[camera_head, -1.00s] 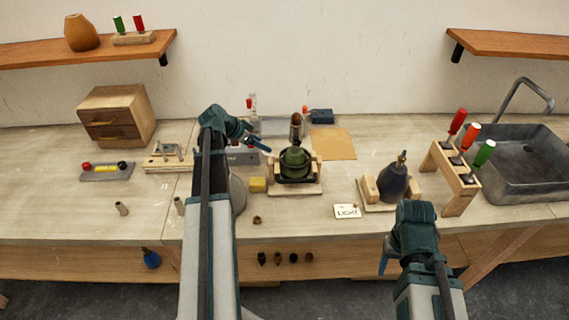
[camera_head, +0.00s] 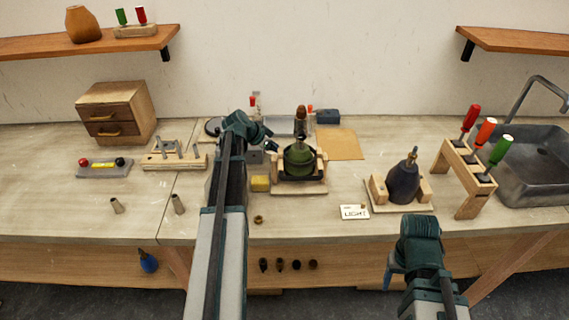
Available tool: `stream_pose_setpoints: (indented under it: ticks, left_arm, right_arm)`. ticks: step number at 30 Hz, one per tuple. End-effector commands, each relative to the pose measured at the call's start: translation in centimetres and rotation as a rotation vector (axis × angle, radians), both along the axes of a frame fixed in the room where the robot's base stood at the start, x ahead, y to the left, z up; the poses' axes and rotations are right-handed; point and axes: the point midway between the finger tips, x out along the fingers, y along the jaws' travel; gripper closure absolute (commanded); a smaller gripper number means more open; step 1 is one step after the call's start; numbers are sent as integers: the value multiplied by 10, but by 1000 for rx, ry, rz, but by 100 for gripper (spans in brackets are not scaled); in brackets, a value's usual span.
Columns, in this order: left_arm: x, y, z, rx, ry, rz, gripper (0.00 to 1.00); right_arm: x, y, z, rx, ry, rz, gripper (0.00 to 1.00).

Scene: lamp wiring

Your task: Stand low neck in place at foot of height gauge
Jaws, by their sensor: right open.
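Two small tapered, neck-like pieces, a left one (camera_head: 117,205) and a right one (camera_head: 178,204), stand on the bench at front left. I cannot tell which is the low neck. A wooden block with metal uprights (camera_head: 174,153) behind them may be the height gauge; its markings are too small to read. My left gripper (camera_head: 270,145) is beside the green lamp body (camera_head: 299,160) in its wooden cradle, away from the necks; its jaws are too small to judge. My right gripper (camera_head: 391,278) is open and low at the bench's front edge, right of centre.
A yellow block (camera_head: 260,184) and a small brass ring (camera_head: 258,219) lie near my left arm. A dark lamp body (camera_head: 404,183) sits in a cradle behind my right arm, by a LIGHT card (camera_head: 354,212). A screwdriver rack (camera_head: 464,172) stands beside the sink (camera_head: 535,170). The front left bench is mostly clear.

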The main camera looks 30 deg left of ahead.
Motion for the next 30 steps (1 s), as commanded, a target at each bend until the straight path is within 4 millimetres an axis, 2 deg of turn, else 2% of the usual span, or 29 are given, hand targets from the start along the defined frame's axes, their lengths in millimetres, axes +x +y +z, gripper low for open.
stream_pose_setpoints:
  ticks: [5,15,24,30]
  left_arm:
    - [2,-1,-7,0,0,0,32]
    - [20,-11,-44,0,1,-1,32]
    - [23,-13,-44,0,0,0,32]
    - [23,-13,-44,0,0,0,68]
  right_arm:
    - [0,0,-7,0,0,0,39]
    - [0,0,-44,0,0,0,39]
    - [0,0,-44,0,0,0,39]
    - [0,0,-44,0,0,0,39]
